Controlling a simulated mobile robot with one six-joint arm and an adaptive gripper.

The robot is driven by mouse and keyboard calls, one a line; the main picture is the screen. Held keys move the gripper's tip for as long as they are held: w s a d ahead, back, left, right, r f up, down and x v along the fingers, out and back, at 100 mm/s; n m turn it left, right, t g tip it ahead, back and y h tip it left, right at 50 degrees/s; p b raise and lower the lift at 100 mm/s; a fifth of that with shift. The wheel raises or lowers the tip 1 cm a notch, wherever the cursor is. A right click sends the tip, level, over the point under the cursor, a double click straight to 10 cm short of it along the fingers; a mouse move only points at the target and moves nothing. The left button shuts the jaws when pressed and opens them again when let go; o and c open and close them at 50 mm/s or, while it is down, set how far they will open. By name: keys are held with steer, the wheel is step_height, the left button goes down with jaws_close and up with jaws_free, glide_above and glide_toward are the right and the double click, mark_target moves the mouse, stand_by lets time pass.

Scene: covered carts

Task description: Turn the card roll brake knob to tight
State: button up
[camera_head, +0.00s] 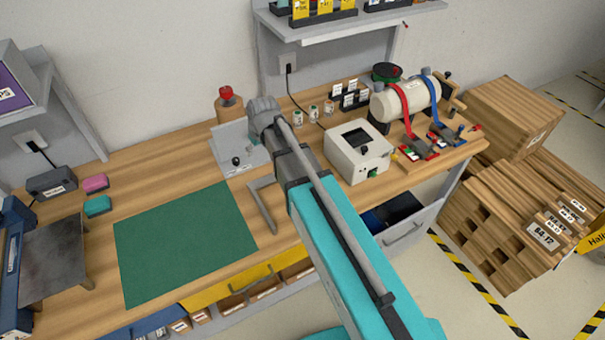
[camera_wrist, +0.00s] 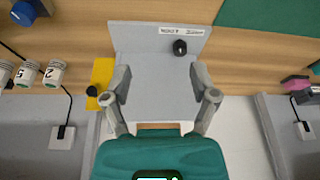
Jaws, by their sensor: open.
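A grey panel (camera_head: 232,137) stands on the bench behind the green mat. A small black knob (camera_head: 236,161) with a pale label beside it sits at its front; the label is too small to read, so I cannot confirm it is the brake knob. The knob also shows in the wrist view (camera_wrist: 180,47), beyond my fingertips. My gripper (camera_wrist: 163,80) is open and empty, its fingers spread over the grey panel and apart from the knob. In the head view my arm hides the fingers.
A white box (camera_head: 358,153) and several numbered cups are to the right of the arm. The green mat (camera_head: 185,243) lies clear at the left front. A yellow part (camera_wrist: 102,75) borders the panel.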

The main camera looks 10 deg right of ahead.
steer(key=s+d+f+m+g+h, duration=0.1)
steer(key=s+d+m+g, duration=0.1)
steer(key=s+d, duration=0.9)
steer(key=shift+s+d+m, duration=0.25)
steer(key=shift+s+m, duration=0.5)
steer(key=shift+m, duration=0.05)
steer(key=shift+f, duration=0.1)
steer(key=shift+m+g+h, duration=0.3)
steer(key=shift+m+g, duration=0.2)
steer(key=shift+m, duration=0.1)
steer(key=s+d, duration=0.2)
steer(key=s, duration=0.1)
steer(key=s+d, duration=0.1)
steer(key=shift+s+f, duration=0.1)
steer(key=shift+s, duration=0.2)
